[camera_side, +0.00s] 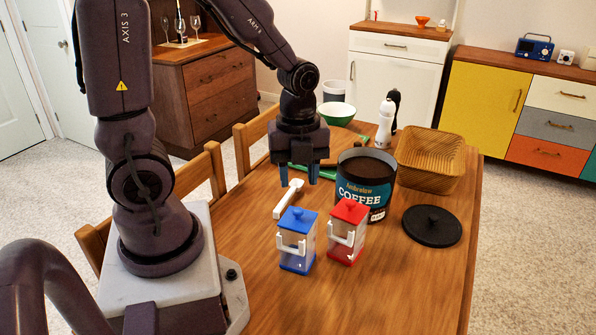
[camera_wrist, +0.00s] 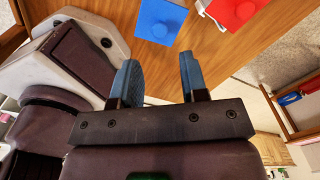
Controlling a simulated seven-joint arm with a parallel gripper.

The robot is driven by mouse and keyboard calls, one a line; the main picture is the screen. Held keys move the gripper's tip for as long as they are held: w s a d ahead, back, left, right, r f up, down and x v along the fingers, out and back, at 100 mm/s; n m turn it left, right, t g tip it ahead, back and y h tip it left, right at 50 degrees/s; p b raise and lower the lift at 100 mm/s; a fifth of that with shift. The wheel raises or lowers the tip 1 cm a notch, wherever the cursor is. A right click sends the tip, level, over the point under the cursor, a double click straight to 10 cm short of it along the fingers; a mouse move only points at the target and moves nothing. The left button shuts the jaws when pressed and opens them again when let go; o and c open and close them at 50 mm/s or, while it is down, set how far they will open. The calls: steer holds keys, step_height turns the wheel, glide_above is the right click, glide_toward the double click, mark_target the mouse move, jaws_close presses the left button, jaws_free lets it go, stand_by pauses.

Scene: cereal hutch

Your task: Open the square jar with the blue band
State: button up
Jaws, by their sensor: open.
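The square jar with the blue band (camera_side: 297,247) stands upright on the table, with a blue lid (camera_side: 297,219) on top and a white wire clasp (camera_side: 291,246) across its front. The blue lid also shows at the top of the wrist view (camera_wrist: 160,20). A similar square jar with a red band (camera_side: 346,239) stands just to its right, also with its lid on. My gripper (camera_side: 298,176) points down, open and empty, above the table behind the blue jar. Its two blue fingers stand apart in the wrist view (camera_wrist: 159,75).
An open coffee canister (camera_side: 364,190) stands behind the red jar, its black lid (camera_side: 432,226) flat at the right. A white scoop (camera_side: 287,199) lies behind the blue jar. The table front is clear.

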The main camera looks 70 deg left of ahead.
mark_target(299, 210)
steer(key=shift+f, duration=2.2)
steer(key=shift+f, duration=0.1)
steer(key=shift+f, duration=1.8)
steer(key=shift+r, duration=0.15)
steer(key=shift+c, duration=0.4)
steer(key=c, duration=0.6)
steer(key=shift+c, duration=0.2)
steer(key=shift+r, duration=0.1)
steer(key=shift+r, duration=2.4)
